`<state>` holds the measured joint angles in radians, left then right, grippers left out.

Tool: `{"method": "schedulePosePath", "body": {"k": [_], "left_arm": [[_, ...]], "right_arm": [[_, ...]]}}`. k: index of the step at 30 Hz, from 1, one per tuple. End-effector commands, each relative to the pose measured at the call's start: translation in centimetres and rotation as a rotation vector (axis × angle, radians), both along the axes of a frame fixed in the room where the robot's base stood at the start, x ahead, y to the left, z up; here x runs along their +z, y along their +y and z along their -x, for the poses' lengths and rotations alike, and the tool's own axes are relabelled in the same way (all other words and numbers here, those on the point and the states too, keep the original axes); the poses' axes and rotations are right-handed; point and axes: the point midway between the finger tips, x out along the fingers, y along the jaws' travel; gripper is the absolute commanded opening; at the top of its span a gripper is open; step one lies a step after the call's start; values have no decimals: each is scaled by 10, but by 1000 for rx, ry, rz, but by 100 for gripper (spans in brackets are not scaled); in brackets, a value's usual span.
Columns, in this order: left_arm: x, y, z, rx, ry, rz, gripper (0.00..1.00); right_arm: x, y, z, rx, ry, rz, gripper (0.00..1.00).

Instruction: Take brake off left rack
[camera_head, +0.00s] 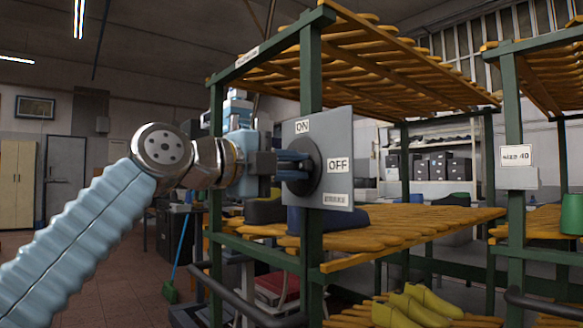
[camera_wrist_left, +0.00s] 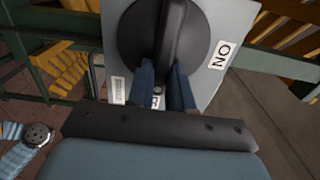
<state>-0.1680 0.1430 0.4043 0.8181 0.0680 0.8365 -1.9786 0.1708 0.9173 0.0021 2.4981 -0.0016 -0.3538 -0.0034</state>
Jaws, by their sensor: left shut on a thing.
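A grey switch panel (camera_head: 345,130) is fixed to the green post of the left rack (camera_head: 311,75). It carries an ON label (camera_head: 302,126) at its upper left and an OFF label (camera_head: 339,165) at its right. A round black knob (camera_head: 317,172) sits on the panel. My left gripper (camera_head: 292,165) is at the knob, its blue fingers shut on the handle. In the left wrist view the knob handle (camera_wrist_left: 172,35) runs down between the fingers, toward a partly hidden label. The ON label is to the right there. My right gripper is not in view.
The left rack has slatted orange shelves with dark shoe lasts (camera_head: 345,217) behind the panel and yellow-green lasts (camera_head: 425,300) below. A second rack (camera_head: 515,130) marked size 40 stands at right. Open floor (camera_head: 110,275) lies at left, with a green broom (camera_head: 170,290).

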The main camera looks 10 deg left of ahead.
Motion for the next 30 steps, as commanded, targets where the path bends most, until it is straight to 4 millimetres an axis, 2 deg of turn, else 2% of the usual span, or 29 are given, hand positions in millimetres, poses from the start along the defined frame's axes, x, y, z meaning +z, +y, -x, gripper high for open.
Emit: {"method": "schedulePosePath", "body": {"k": [9,10,15,25,30], "left_arm": [[-2,-1,0,-3,2,-7,0],[-2,-1,0,-3,2,-7,23],[-2,-1,0,-2,1,-5,46],[-1,3,4,0,0,-2,46],[-3,21,26,3,-2,-1,46]], "right_arm": [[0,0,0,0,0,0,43],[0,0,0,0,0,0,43],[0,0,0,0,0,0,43],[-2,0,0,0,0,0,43],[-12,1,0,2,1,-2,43]]}}
